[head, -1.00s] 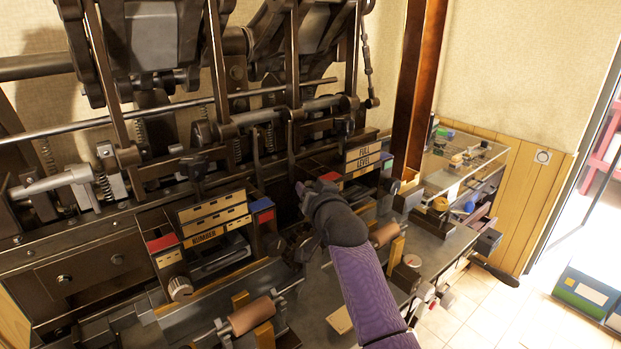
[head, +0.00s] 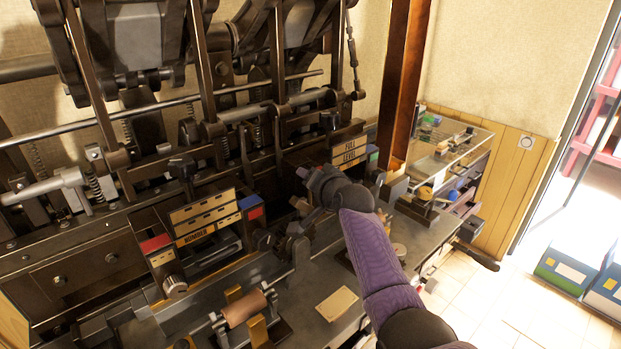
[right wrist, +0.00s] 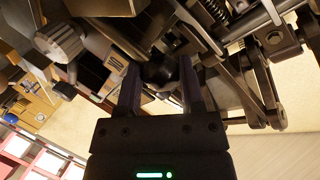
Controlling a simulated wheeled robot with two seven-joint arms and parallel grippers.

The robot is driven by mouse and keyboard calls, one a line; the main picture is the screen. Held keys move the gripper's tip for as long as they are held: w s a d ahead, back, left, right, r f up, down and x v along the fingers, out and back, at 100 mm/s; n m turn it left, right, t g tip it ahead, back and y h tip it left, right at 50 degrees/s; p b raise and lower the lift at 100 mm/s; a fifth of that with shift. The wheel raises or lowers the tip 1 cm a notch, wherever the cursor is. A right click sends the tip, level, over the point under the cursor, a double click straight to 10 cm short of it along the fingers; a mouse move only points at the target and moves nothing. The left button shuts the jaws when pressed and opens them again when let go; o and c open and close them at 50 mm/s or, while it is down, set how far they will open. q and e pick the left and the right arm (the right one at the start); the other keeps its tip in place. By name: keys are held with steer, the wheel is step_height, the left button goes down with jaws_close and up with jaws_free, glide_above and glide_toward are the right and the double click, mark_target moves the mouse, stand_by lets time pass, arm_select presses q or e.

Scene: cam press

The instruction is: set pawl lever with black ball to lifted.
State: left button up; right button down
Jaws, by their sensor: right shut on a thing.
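My right gripper (head: 309,175) reaches in from the lower right in the head view, in front of the press, just left of the sign block marked FULL LEVEL. In the right wrist view, its two fingers stand on either side of a black ball (right wrist: 159,72) and are shut on it. The ball's lever is mostly hidden behind the ball and fingers, so its angle cannot be told. The ball is hidden by the gripper in the head view. My left gripper is in neither view.
The sign block (head: 350,155) stands close right of the gripper. Another panel with tan strips (head: 206,218) and a black knob on a stem (head: 183,168) are to the left. A copper-coloured roller (head: 244,308) is in front. A rusty post (head: 404,85) rises at the right.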

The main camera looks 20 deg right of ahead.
steer(key=shift+f, duration=0.1)
steer(key=shift+c, duration=1.2)
jaws_free()
steer(key=p+v, duration=0.2)
steer(key=v, duration=0.8)
